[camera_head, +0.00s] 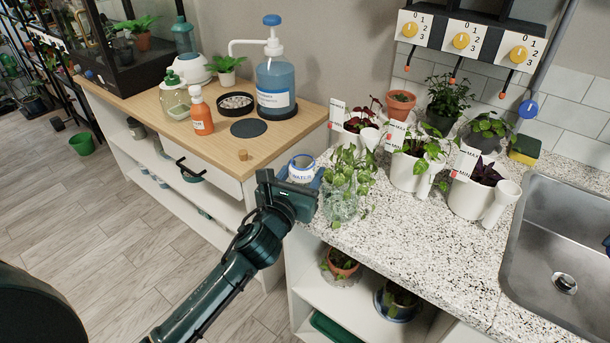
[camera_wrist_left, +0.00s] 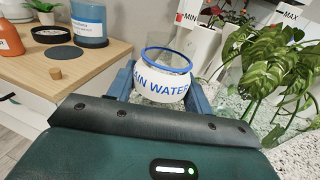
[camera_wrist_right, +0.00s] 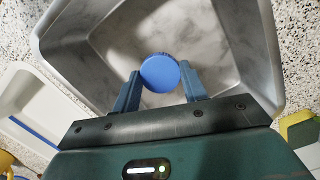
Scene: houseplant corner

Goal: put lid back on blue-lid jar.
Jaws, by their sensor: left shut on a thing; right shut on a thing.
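The jar (camera_head: 301,172) is a small clear jar with a blue rim and a white "RAIN WATER" label. It has no lid on and looks upright near the counter's left end. In the left wrist view the jar (camera_wrist_left: 163,88) sits between the blue fingers of my left gripper (camera_head: 297,186), which is shut on it. The round blue lid (camera_wrist_right: 160,74) shows in the right wrist view, held between the fingertips of my right gripper (camera_wrist_right: 160,82) above the steel sink. The lid is well apart from the jar. Whether the jar touches the counter is hidden.
A leafy plant in a glass vase (camera_head: 344,195) stands close right of the jar. Several potted plants, including a white pot (camera_head: 409,174), fill the counter's back. The sink (camera_head: 545,270) is at the right. Clear speckled counter (camera_head: 420,250) lies between. A pump bottle (camera_head: 277,85) stands on the wooden cabinet.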

